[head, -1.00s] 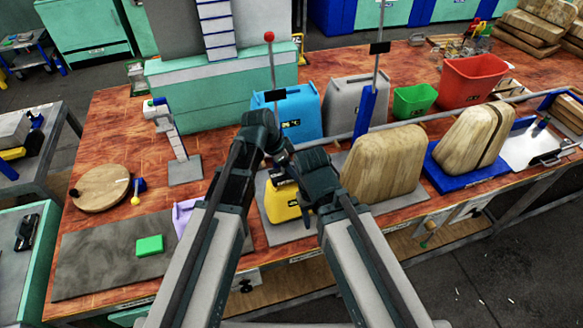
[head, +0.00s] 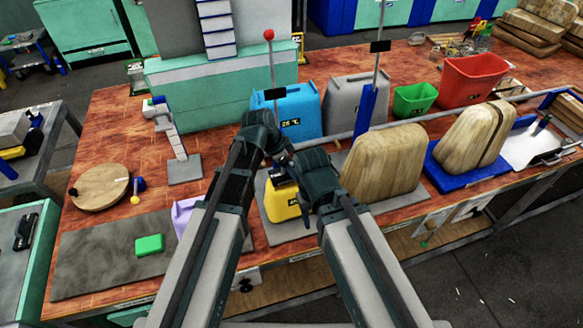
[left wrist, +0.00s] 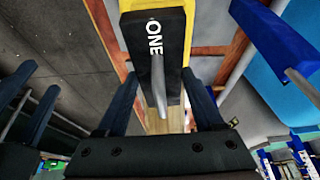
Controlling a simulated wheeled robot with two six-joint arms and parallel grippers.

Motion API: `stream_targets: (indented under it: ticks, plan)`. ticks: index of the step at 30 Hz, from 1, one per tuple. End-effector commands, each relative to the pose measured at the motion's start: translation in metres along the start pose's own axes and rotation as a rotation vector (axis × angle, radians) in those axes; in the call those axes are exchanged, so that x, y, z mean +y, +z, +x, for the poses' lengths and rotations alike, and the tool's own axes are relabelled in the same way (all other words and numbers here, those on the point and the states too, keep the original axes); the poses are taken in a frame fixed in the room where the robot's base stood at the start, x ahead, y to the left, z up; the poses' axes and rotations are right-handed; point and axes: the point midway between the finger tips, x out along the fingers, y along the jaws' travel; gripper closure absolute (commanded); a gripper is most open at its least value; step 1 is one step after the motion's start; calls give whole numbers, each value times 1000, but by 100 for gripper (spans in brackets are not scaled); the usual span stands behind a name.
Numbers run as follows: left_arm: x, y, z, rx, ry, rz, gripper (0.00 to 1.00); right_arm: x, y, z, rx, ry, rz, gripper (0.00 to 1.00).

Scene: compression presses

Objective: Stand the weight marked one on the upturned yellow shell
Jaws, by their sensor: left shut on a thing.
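The yellow shell (head: 280,208) stands on a grey plate in front of me, partly hidden by my arms. The dark weight marked ONE (left wrist: 152,62) is above the shell in the left wrist view, with yellow (left wrist: 126,38) showing beside and behind it. Whether it rests on the shell or hangs just above I cannot tell. My left gripper (left wrist: 162,100) is shut on the weight at its grey handle, a finger on each side. My right gripper (head: 306,196) is close by, at the right of the shell. Its fingers look apart and empty.
A tan block (head: 385,162) stands right of the shell. Behind are a blue container (head: 290,112), a grey one (head: 352,100) and a thin upright post (head: 366,108). A lilac piece (head: 184,212) is at the left. The dark mat (head: 95,258) holds a green block (head: 149,244).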

Motion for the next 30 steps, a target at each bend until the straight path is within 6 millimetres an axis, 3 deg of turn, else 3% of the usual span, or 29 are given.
stream_targets:
  ticks: [20,21,25,30]
  plan:
    - [0,3,8,2,0,0,100,-1,0,8,0,0,0,50]
    - [0,2,7,2,0,0,24,-1,0,7,0,0,0,50]
    - [0,2,7,1,0,0,1,-1,0,7,0,0,0,50]
    - [0,3,7,1,0,0,0,-1,0,8,0,0,0,50]
